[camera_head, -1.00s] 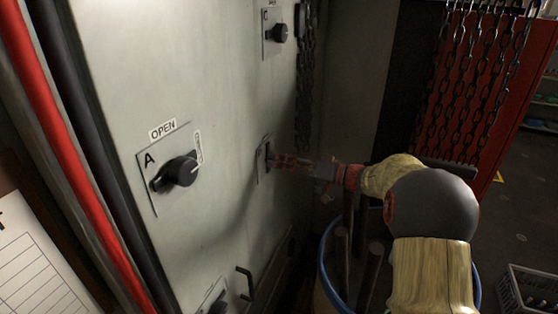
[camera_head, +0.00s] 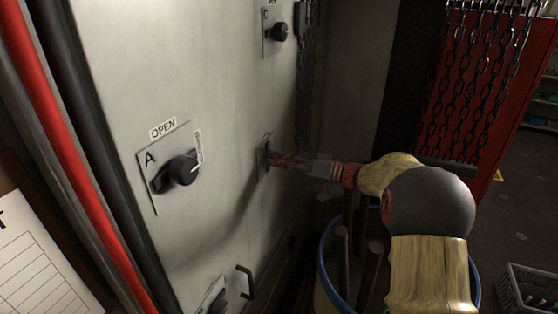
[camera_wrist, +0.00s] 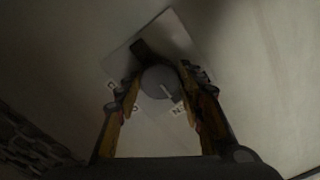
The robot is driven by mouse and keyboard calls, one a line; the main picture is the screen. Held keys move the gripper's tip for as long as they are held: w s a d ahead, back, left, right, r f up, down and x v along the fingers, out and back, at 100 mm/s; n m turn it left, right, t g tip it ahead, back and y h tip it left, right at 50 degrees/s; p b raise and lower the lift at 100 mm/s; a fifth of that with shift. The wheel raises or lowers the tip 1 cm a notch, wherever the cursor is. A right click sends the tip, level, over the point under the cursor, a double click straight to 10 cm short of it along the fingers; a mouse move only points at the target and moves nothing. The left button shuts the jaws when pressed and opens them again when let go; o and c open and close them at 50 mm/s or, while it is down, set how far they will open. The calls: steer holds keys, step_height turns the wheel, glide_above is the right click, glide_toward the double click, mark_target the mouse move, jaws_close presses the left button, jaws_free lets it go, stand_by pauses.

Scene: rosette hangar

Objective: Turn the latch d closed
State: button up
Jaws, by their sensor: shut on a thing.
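A latch (camera_head: 265,157), a dark knob on a small square plate, is on the pale panel right of latch A. My gripper (camera_head: 276,160) reaches it from the right. In the wrist view, my gripper (camera_wrist: 160,88) is shut on the round grey knob (camera_wrist: 158,82), one yellow finger on each side. The plate (camera_wrist: 172,38) looks tilted here. Its letter is too dim to read for certain.
Latch A (camera_head: 178,170), with an OPEN label, is at left on the same panel. Another latch (camera_head: 280,32) is above and one (camera_head: 217,302) below. A dark handle (camera_head: 246,283) sticks out low. A blue-rimmed drum (camera_head: 327,262) stands under my arm. Chains (camera_head: 305,85) hang behind.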

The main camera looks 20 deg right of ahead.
steer(key=shift+c, duration=1.2)
steer(key=shift+f+m+b, duration=0.1)
steer(key=shift+m+b, duration=0.2)
steer(key=m+b, duration=0.1)
steer(key=m, duration=1.2)
steer(key=shift+m+p, duration=0.9)
steer(key=shift+m, duration=1.2)
steer(key=o, duration=1.2)
steer(key=shift+c, duration=0.2)
